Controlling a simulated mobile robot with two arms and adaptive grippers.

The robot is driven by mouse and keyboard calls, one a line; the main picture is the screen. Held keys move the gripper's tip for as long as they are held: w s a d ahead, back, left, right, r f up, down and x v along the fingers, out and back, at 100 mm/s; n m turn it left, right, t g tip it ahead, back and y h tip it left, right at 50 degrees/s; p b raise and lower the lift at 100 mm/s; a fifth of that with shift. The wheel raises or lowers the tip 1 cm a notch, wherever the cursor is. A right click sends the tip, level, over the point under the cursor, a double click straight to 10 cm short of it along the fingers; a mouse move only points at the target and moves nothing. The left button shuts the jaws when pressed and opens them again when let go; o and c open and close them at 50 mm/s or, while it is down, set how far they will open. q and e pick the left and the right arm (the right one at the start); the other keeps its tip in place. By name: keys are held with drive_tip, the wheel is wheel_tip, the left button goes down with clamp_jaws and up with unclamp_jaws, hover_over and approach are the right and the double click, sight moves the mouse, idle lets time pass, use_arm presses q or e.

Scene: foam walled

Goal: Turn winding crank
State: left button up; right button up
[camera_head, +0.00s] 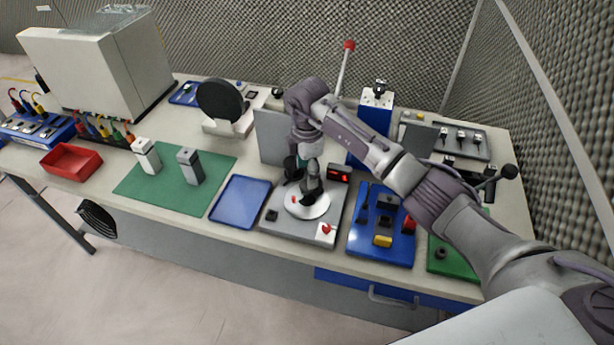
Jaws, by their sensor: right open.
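My right arm reaches in from the right, and my right gripper (304,184) points down over a round white disc (309,209) on a grey device. The gripper is open, and dark parts of the device lie around its fingertips. I cannot tell whether it touches them. No crank can be made out clearly at the disc; the gripper and wrist cover part of it. A rod with a black knob (509,171) stands out at the right end of the table, partly behind my arm. My left gripper is not in view.
The device has a red display (340,173) and a red switch (326,230). A blue tray (240,201) lies left of it, and a blue board with small parts (381,250) lies right. A red-tipped lever (349,45) rises behind. Foam walls stand behind and at right.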

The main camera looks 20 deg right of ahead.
sight(307, 193)
drive_tip(key=shift+f+p, duration=0.35)
drive_tip(key=shift+f, duration=1.75)
drive_tip(key=c, duration=1.1)
drive_tip(key=shift+c, duration=0.2)
drive_tip(key=shift+n+b, duration=0.45)
drive_tip(key=shift+n, duration=0.25)
